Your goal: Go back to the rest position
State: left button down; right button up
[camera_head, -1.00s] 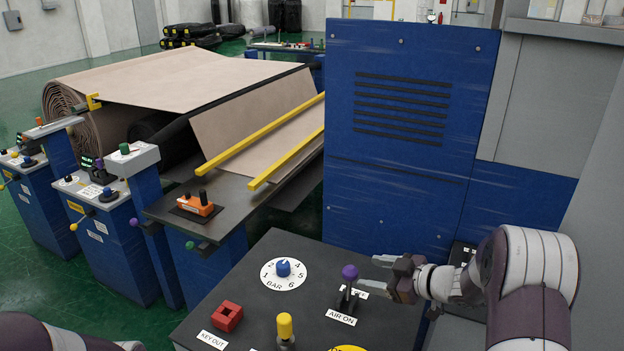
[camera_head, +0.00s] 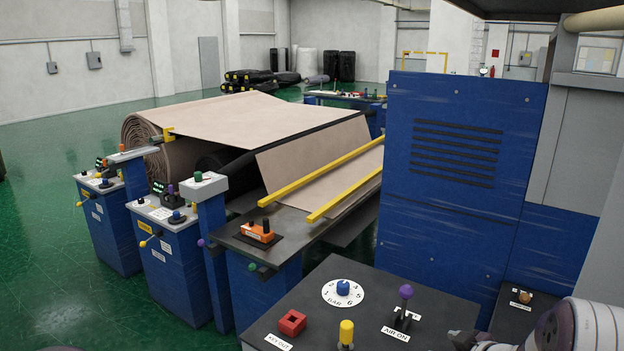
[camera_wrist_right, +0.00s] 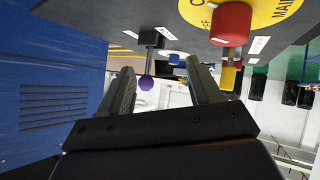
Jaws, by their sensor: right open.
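My right gripper (camera_head: 464,341) is at the bottom edge of the head view, partly cut off, to the right of the AIR ON lever with its purple knob (camera_head: 406,292) and apart from it. The right wrist view shows the same gripper (camera_wrist_right: 160,72) open, with no object held. The purple knob (camera_wrist_right: 147,83) shows beyond the fingers there. My left gripper is not in view; only a sliver of what looks like my left arm shows at the bottom left of the head view.
The dark control panel (camera_head: 340,314) carries a blue BAR dial (camera_head: 343,287), a red KEY OUT block (camera_head: 292,322) and a yellow knob (camera_head: 346,332). A red button (camera_wrist_right: 231,22) on a yellow disc is near the fingers in the wrist view. A blue cabinet (camera_head: 455,200) stands behind.

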jog(key=s+d+f+m+g+h+b, duration=0.1)
jog(key=s+f+m+g+h, duration=0.2)
jog(key=s, duration=0.3)
jog(key=s+d+f+m+g+h+b, duration=0.1)
jog(key=s+f+m+g+h+b, duration=0.15)
jog(key=s, duration=0.35)
jog(key=s+a+f+m+g+y+b, duration=0.1)
jog(key=s+a+m+g+b, duration=0.1)
jog(key=s+a, duration=1.1)
jog(key=shift+s+f+g+y+b, duration=0.15)
jog(key=shift+s+g+y+b, duration=0.15)
jog(key=shift+g+b, duration=0.6)
jog(key=shift+w, duration=0.1)
